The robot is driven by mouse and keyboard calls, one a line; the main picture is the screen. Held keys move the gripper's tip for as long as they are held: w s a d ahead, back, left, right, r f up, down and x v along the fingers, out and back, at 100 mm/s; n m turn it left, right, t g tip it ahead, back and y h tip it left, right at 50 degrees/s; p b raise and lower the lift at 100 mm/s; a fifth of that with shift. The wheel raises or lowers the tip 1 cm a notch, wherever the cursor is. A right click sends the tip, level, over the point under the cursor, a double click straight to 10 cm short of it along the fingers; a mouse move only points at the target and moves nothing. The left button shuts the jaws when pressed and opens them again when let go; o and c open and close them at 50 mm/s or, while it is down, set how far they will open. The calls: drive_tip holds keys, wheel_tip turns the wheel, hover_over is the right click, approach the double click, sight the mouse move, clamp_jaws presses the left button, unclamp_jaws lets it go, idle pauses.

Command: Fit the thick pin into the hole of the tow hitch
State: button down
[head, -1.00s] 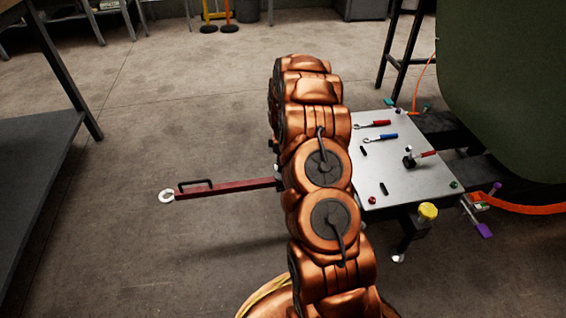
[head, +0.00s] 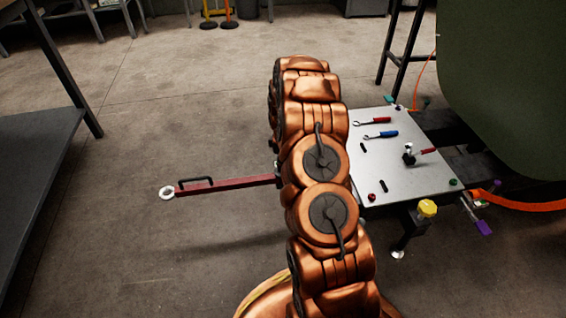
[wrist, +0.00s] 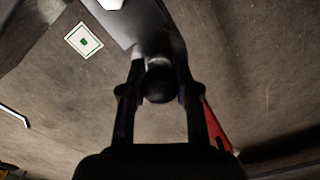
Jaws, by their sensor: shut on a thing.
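My gripper (wrist: 158,90) is shut on a dark, round-headed piece (wrist: 159,84) in the wrist view, which I take to be the thick pin. Its lower part is hidden behind its head, with a pale metal patch showing just beyond. In the head view my own arm hides the gripper and the pin. A red tow bar (head: 225,185) with a pale ring end (head: 167,193) reaches left from behind my arm. A red piece also shows right of the fingers in the wrist view (wrist: 216,125). I cannot make out the hitch hole.
A grey metal plate (head: 410,184) stands right of my arm, carrying a red-handled wrench (head: 373,122), a blue-handled wrench (head: 381,135) and a small red-handled clamp (head: 409,155). A yellow knob (head: 427,208) sits at its front. A dark table (head: 35,150) stands left.

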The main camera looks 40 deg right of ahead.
drive_tip(key=shift+f, duration=0.65)
drive_tip(key=c, duration=0.8)
unclamp_jaws()
drive_tip(key=shift+o, duration=0.2)
drive_tip(key=shift+r+p, duration=1.05)
drive_tip(key=shift+r, duration=1.45)
